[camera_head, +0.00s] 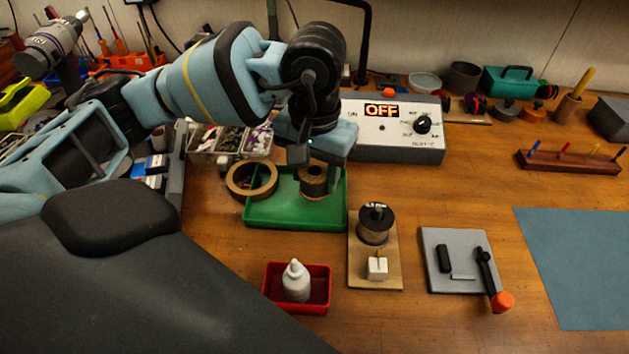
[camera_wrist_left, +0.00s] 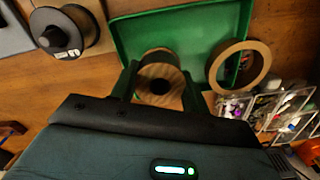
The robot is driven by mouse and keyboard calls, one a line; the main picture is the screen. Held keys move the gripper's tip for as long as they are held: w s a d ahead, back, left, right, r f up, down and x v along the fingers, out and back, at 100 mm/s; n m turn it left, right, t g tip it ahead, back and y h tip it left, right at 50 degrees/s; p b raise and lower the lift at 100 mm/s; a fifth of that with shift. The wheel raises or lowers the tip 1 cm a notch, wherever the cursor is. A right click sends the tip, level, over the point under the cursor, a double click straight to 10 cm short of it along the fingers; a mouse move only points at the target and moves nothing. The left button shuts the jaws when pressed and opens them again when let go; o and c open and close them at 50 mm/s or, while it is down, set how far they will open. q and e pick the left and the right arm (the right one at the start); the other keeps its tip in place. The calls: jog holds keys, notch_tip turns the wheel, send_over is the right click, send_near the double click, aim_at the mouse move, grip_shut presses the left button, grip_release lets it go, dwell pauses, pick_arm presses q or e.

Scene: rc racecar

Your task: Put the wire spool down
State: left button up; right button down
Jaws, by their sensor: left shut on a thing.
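The wire spool (camera_head: 314,183) is a small brown cylinder with a dark centre hole. My left gripper (camera_head: 312,168) is shut on it, reaching down from above, over the right part of the green tray (camera_head: 285,213). In the left wrist view the spool (camera_wrist_left: 174,72) sits between the two dark fingertips of the gripper (camera_wrist_left: 160,90), with the green tray (camera_wrist_left: 195,22) behind it. I cannot tell whether the spool's base touches the tray floor. My right gripper is not in view.
A tape roll (camera_head: 252,180) leans over the tray's left edge. A dark spool on a wooden stand (camera_head: 360,268) is right of the tray. A red bin with a white bottle (camera_head: 297,283) is in front. The control box (camera_head: 395,128) is behind. A blue mat (camera_head: 580,265) lies far right.

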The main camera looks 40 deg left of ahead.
aim_at(315, 185)
pick_arm(q)
jog(key=shift+f, duration=1.4)
jog(key=shift+f, duration=0.1)
jog(key=shift+f, duration=0.15)
jog(key=o, duration=1)
jog(key=shift+o, duration=0.2)
notch_tip(315, 185, up, 12)
jog(key=shift+r, duration=0.25)
